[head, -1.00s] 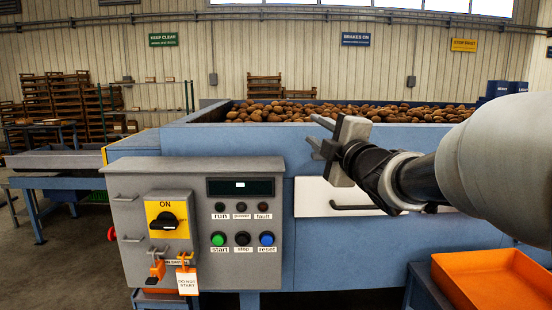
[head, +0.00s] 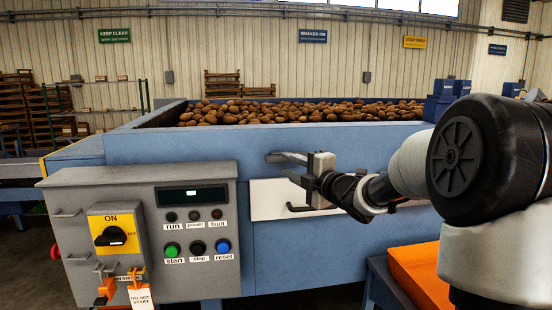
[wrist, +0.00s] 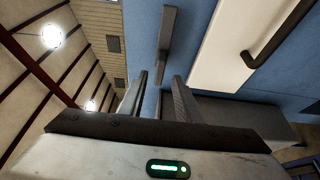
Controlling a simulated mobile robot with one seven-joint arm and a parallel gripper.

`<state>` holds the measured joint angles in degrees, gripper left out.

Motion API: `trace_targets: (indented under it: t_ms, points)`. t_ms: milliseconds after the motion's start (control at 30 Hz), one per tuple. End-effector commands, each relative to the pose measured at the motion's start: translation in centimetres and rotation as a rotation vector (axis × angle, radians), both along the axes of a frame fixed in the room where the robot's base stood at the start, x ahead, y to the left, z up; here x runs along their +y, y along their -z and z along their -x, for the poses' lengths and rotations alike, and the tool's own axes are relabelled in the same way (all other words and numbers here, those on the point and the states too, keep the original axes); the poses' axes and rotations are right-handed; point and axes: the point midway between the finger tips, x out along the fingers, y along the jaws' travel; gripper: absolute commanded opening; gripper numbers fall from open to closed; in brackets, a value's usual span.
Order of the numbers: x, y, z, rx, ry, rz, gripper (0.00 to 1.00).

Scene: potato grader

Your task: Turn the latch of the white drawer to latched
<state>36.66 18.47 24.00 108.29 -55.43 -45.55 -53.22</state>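The white drawer (head: 268,198) is set in the blue machine front, with a dark bar handle (head: 308,208); it also shows at the right of the wrist view (wrist: 222,48). The latch, a grey bar (wrist: 168,35), lies on the blue panel just above the drawer, roughly level, in the wrist view. In the head view it is hard to tell from my gripper's fingers. My gripper (head: 284,167) is in front of the panel at the drawer's upper edge. Its fingers are apart and empty in the wrist view (wrist: 160,78), with the latch beyond the fingertips, in line with the gap.
A grey control box (head: 150,240) with a yellow switch plate (head: 116,232) and hanging tag stands left of the drawer. An orange bin (head: 420,272) sits low at the right. Potatoes (head: 290,111) fill the hopper above. The panel below the drawer is clear.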

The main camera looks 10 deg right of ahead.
Motion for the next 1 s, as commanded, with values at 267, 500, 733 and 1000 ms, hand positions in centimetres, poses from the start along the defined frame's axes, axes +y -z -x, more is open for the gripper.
trace_targets:
  t_ms: [267, 500, 733, 1000]
  points:
    - [2.1, -0.1, -4.9, 0.001, -0.001, -0.004, 0.31]
    - [2.8, -0.1, -6.6, -0.001, 0.0, -0.001, 0.31]
    - [2.8, 0.0, -6.7, 0.0, 0.001, -0.001, 0.31]
    - [2.8, 0.0, -6.7, 0.0, 0.001, -0.001, 0.0]
